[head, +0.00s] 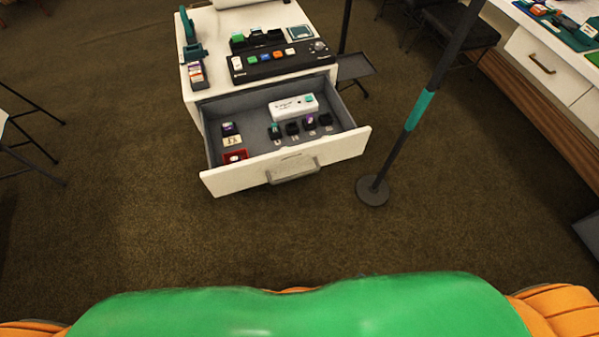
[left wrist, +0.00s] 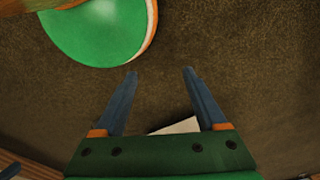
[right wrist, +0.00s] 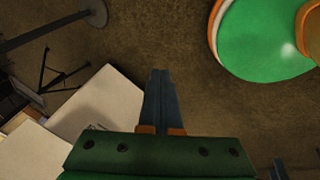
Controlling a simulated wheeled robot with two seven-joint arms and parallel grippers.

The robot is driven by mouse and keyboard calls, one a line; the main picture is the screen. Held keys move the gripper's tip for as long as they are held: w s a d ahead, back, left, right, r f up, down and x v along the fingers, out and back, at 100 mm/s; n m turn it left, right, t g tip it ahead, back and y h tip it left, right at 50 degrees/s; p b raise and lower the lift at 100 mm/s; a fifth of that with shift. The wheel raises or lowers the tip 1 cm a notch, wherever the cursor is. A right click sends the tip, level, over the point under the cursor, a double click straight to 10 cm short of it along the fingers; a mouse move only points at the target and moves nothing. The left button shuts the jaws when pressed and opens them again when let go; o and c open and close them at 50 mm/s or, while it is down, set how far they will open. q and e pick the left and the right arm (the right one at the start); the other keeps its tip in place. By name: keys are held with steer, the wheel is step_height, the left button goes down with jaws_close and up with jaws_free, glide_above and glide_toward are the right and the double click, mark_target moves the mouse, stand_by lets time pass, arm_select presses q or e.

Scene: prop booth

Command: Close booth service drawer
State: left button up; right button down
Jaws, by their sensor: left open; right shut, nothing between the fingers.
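The booth service drawer (head: 215,183) is pulled out of a white cabinet (head: 190,92) in the head view. Its white front carries a grey handle (head: 293,170). Inside lie a white box with a teal button (head: 294,107), several small dark holders (head: 293,128) and a red tray (head: 236,156). My left gripper (left wrist: 160,70) is open and empty over the carpet in the left wrist view. My right gripper (right wrist: 160,72) is shut with nothing in it in the right wrist view. Neither gripper shows in the head view, and both are apart from the drawer.
A dark pole with a teal band (head: 421,108) stands on a round base (head: 372,191) just right of the drawer. A control panel (head: 278,61) sits on the cabinet top. A white counter (head: 545,60) stands at far right. Carpet in front of the drawer is clear.

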steer(key=w+a+f+n+t+b, duration=0.2)
steer(key=w+f+n+t+b, duration=0.2)
steer(key=w+n+b, duration=0.35)
steer(key=n+t+y+b, duration=0.5)
steer(key=n+t+b, duration=0.55)
steer(key=n, duration=1.05)
glide_toward(307, 156)
steer(key=s+d+g+b, duration=0.1)
steer(key=s+d+g, duration=0.1)
steer(key=s, duration=0.5)
steer(key=shift+t, duration=0.25)
steer(key=p+x, duration=0.1)
steer(key=x, duration=0.3)
steer(key=p+x, duration=0.1)
steer(key=x, duration=0.4)
steer(key=r+p+x, duration=0.1)
steer(key=x, duration=0.3)
steer(key=shift+w+r, duration=0.1)
steer(key=shift+w, duration=0.15)
arm_select(q)
step_height(307, 156, down, 21)
steer(key=shift+f, duration=0.2)
arm_select(e)
steer(key=shift+w+a, duration=0.1)
steer(key=shift+w, duration=0.2)
